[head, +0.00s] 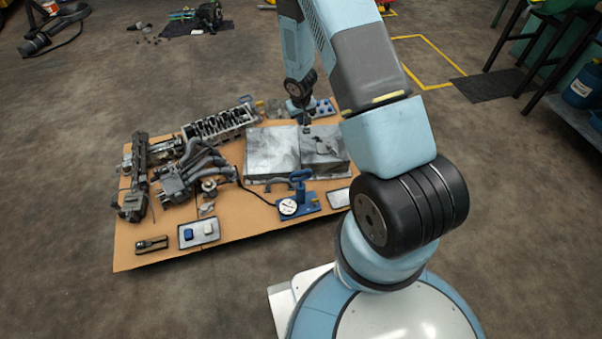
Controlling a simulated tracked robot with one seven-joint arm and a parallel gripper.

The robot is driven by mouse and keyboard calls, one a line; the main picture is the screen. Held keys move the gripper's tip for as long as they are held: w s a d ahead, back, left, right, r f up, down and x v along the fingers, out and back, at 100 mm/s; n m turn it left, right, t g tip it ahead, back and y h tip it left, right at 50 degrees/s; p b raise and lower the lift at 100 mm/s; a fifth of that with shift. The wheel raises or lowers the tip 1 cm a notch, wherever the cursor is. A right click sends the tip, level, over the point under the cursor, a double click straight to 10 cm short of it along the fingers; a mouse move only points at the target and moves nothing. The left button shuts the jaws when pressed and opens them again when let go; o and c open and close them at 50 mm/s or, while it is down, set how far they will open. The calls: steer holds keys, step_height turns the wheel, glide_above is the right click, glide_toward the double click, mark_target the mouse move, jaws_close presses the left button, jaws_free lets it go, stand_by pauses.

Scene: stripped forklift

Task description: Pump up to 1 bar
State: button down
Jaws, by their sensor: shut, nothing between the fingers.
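A blue hand pump (299,184) with a T-shaped handle stands near the front right of the cardboard sheet (150,255). A round white-faced gauge (288,207) sits at its left front; its needle is too small to read. A thin dark hose runs from the gauge toward the grey manifold (178,184) on the left. My gripper (306,122) points down, shut and empty, over the back of the grey metal plates, behind and apart from the pump. Its fingertips are small and dark in this view.
Grey metal plates (270,155) lie between my gripper and the pump. An engine block (218,124) and other parts fill the back left. A small tray (198,233) with a blue and a white block lies in front. My arm crosses the right side, hiding some of the sheet.

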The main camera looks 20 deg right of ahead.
steer(key=g+y, duration=0.1)
glide_toward(301, 172)
steer(key=shift+d+f+n, duration=0.1)
steer(key=shift+f+n, duration=0.05)
steer(key=shift+n, duration=0.15)
steer(key=shift+w+f, duration=0.2)
steer(key=shift+f, duration=1.55)
steer(key=shift+w+f, duration=0.2)
steer(key=shift+f, duration=1.55)
